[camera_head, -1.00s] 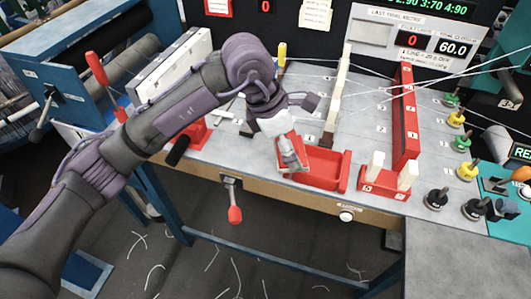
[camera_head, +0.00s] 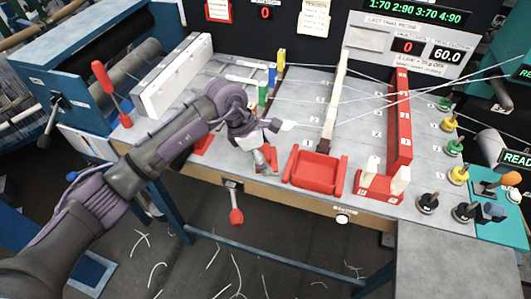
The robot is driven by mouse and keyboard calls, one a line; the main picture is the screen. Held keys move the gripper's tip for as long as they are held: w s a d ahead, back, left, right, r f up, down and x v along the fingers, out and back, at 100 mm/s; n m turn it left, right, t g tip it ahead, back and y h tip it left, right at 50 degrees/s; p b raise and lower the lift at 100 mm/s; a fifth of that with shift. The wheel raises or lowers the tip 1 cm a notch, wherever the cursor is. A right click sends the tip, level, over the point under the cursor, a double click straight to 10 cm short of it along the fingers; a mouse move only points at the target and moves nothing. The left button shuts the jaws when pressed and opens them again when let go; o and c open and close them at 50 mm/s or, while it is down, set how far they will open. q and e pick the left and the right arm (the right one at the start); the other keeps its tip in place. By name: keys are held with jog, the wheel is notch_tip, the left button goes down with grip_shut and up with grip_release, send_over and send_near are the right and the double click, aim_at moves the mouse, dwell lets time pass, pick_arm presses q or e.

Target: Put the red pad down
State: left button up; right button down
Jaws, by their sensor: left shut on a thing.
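My left gripper (camera_head: 262,160) points down near the table's front edge, just left of the red tray (camera_head: 315,182). It is shut on the red pad (camera_head: 270,154), of which only a small part shows beside the fingers. Whether the pad touches the table is hard to tell. My right gripper is not in view.
A red block with white pegs (camera_head: 378,187) stands right of the tray. A red-handled lever (camera_head: 236,215) hangs below the front edge. A long white block (camera_head: 178,75) lies at the back left. Threads cross the table's right half. Several coloured knobs stand at the right.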

pick_arm(q)
jog(key=shift+f, duration=0.2)
jog(key=o, duration=0.8)
jog(key=shift+r, duration=0.1)
jog(key=shift+r, duration=0.1)
jog(key=b+v, duration=0.2)
jog(key=v, duration=1)
jog(key=shift+b, duration=0.3)
